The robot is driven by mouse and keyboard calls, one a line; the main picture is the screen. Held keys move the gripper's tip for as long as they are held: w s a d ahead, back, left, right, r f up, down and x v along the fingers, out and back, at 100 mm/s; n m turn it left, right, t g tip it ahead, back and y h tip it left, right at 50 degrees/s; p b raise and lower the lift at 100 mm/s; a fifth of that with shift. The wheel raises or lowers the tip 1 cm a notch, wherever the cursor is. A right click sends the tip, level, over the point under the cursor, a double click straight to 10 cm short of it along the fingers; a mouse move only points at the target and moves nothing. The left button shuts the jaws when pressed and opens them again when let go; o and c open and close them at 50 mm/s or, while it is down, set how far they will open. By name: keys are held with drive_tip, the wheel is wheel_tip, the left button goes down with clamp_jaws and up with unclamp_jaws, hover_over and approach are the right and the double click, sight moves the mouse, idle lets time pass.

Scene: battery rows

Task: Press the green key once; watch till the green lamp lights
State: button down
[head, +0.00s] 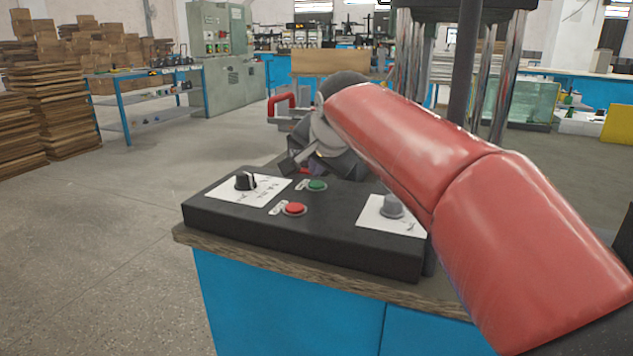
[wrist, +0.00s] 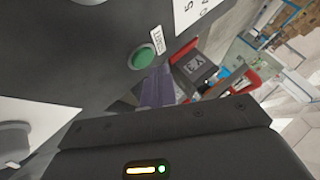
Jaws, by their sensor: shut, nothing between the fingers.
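The green key (head: 317,185) is a round button on the top of a black control box (head: 300,245). In the wrist view the green key (wrist: 143,57) shows near the upper middle, with nothing over it. A grey dome (head: 392,206) sits on a white plate at the box's right end; it shows no light, and I cannot tell if it is the green lamp. It is partly cut off in the wrist view (wrist: 14,140). My gripper (head: 306,158) is shut and empty, behind and above the green key, apart from it. Its fingertips are hard to make out.
A red key (head: 294,208) sits in front of the green one, and a black knob (head: 245,181) is at the left. The box stands on a blue cabinet with a wooden top (head: 300,270). A red-handled device (head: 281,103) is behind. Open floor lies left.

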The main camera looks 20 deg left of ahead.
sight(317, 186)
wheel_tip(317, 186, up, 5)
drive_tip(key=p, duration=0.5)
idle(0.6)
